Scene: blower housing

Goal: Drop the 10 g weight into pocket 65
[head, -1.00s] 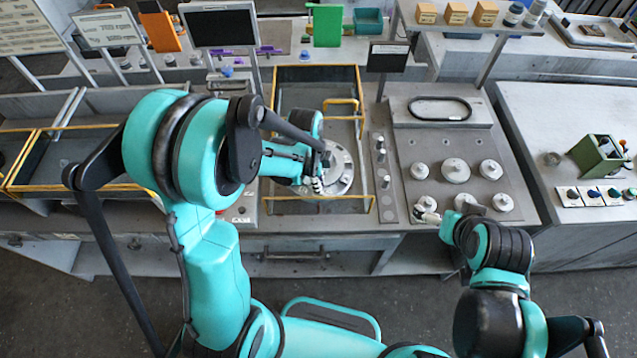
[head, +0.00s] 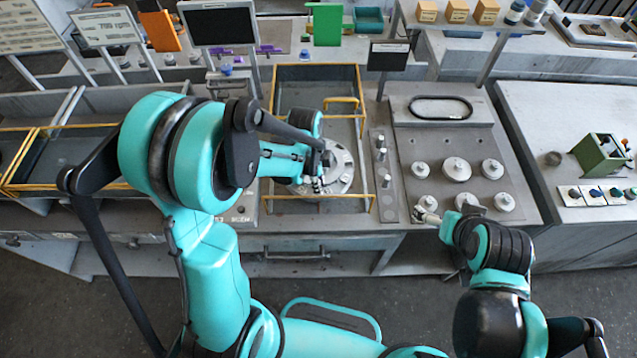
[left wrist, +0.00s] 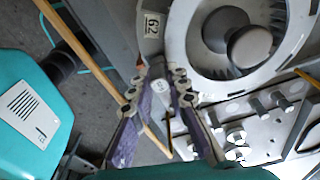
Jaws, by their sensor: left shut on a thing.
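In the left wrist view the rotor's slotted ring (left wrist: 283,52) surrounds a dark central hub. My left gripper's purple-padded fingers (left wrist: 164,82) are shut on a small pale piece, taken to be the 10 g weight (left wrist: 160,87); it is mostly hidden between the tips. A tag that seems to read 62 (left wrist: 151,25) is just beyond the fingertips. Pocket 65 cannot be made out. My right gripper (head: 424,214) is by the front left of the weight plate; its jaws are unclear.
Several round grey weights (head: 456,169) stand on the plate at right. A narrow strip with small weights (head: 381,155) lies beside the bay. The yellow rail (head: 345,101) rises around the bay. A dark monitor (head: 218,25) stands behind.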

